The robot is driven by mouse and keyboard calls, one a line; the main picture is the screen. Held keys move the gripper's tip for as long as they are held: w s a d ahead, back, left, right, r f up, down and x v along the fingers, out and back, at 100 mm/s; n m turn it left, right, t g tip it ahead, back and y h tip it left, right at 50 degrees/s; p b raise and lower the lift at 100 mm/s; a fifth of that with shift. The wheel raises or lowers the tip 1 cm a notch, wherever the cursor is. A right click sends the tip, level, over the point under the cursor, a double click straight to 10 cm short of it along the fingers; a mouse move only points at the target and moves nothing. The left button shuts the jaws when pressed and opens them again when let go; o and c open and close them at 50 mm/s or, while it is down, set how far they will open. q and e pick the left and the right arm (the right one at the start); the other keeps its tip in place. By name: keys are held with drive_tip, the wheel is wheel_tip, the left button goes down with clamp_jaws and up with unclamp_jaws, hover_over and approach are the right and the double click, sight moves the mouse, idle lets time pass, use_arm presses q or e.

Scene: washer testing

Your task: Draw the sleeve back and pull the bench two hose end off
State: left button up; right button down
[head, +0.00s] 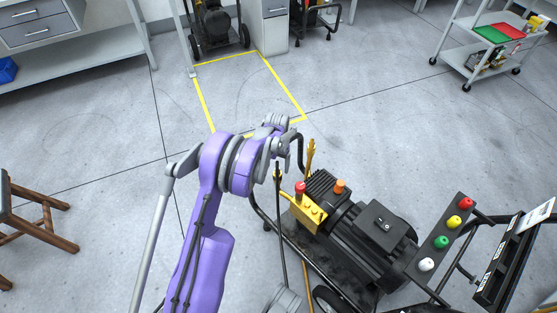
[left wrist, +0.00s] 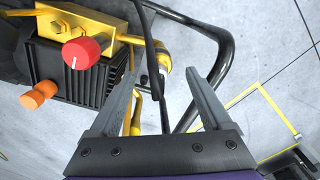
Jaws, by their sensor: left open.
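A black and yellow pressure washer (head: 375,235) stands on the floor, with a yellow pump head (head: 306,213) carrying a red knob (head: 300,188). My left gripper (head: 284,150) is above the pump end of the washer. In the left wrist view, the gripper (left wrist: 163,85) is open and empty. Between and beyond its fingers are a brass-yellow fitting (left wrist: 161,52) with a pale ring and a thin black hose or rod (left wrist: 148,45). I cannot tell which part is the sleeve, or whether the fingers touch anything.
A black tube frame (left wrist: 222,62) curves close beside the right finger. The red knob and an orange knob (left wrist: 38,96) lie left of the fingers. A wooden stool (head: 38,222) stands at left and a trolley (head: 495,45) at back right. The floor behind is open, with yellow tape (head: 284,85).

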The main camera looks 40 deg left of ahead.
sight(277, 173)
use_arm(q)
wheel_tip(277, 173, down, 6)
drive_tip(key=shift+r+b, duration=0.1)
drive_tip(key=shift+b, duration=0.4)
drive_tip(key=shift+c, duration=0.2)
clamp_jaws()
